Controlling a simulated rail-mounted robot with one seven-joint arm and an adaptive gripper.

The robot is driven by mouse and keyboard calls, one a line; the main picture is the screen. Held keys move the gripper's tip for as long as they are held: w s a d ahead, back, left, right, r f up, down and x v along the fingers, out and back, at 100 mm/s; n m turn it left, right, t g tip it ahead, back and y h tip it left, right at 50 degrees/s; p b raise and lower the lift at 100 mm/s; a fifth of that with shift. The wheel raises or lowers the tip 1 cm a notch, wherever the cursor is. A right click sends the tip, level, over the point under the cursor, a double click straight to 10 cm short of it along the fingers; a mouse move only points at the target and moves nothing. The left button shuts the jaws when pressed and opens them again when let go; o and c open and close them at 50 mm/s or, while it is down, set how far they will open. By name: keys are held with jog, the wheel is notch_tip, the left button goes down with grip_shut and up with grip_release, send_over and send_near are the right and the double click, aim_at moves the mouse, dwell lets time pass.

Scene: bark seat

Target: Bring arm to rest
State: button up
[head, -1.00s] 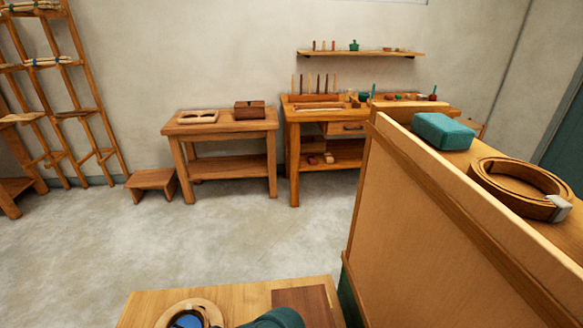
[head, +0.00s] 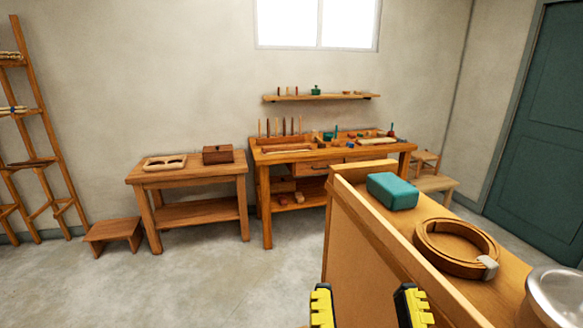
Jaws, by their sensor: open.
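My gripper (head: 366,307) shows at the bottom edge of the head view, right of centre. Its two yellow and black fingers stand apart, with nothing visible between them. They appear in front of the side panel of the near wooden counter (head: 355,235); whether they touch it I cannot tell. The rest of my arm is out of the picture.
On the counter's top lie a teal block (head: 393,191), a coiled wooden band (head: 456,247) and a metal vessel (head: 556,297). A workbench (head: 265,200), a side table (head: 197,180) and a low stool (head: 112,232) stand along the wall. Open floor (head: 220,285) lies left.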

notch_tip(320, 180, up, 38)
jog(key=f+p, duration=0.1)
jog(key=p, duration=3.3)
notch_tip(320, 180, down, 40)
jog(key=b, duration=4)
jog(key=shift+r, duration=0.2)
